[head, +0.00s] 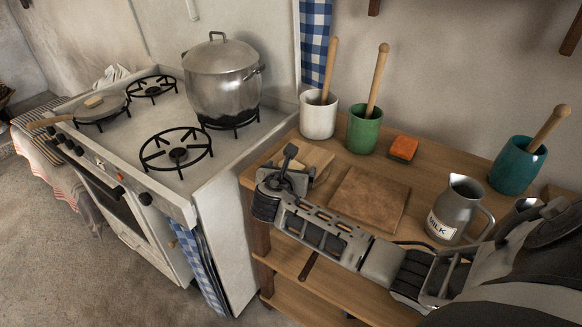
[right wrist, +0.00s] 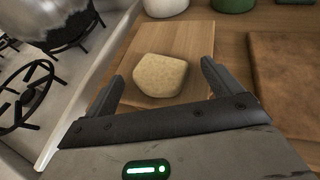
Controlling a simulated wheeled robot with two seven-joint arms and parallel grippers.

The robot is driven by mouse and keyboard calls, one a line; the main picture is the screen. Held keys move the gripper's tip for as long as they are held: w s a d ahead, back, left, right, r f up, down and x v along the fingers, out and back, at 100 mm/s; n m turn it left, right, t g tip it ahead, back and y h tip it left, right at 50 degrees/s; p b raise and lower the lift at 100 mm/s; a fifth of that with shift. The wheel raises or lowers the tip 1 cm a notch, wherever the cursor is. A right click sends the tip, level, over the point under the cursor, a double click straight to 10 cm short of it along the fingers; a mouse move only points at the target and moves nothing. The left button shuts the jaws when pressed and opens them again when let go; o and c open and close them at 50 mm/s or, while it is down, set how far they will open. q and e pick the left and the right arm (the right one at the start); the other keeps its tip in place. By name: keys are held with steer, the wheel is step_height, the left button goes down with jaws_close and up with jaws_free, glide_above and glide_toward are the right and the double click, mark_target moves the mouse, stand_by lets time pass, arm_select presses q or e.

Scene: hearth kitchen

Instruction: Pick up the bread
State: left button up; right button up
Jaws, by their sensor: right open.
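A pale, rounded piece that looks like the bread (right wrist: 160,75) lies flat on a light wooden board (right wrist: 194,42) in the right wrist view. My right gripper (right wrist: 162,82) is open and empty, with its fingers on either side of the bread's near part. I cannot tell the height gap between them. In the head view my right gripper (head: 285,165) is over the left end of the counter, above the board (head: 318,158), and it hides the bread there. A small tan piece (head: 94,101), perhaps bread too, lies in the frying pan (head: 112,108). My left gripper is not in view.
A brown square board (head: 366,202) lies right of the light board. White (head: 318,118) and green (head: 364,132) utensil cups, an orange sponge (head: 403,148), a milk jug (head: 458,208) and a teal cup (head: 514,168) stand around. The stove with a large pot (head: 222,85) is left.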

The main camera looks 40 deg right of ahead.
steer(key=c, duration=1.1)
steer(key=shift+o, duration=0.2)
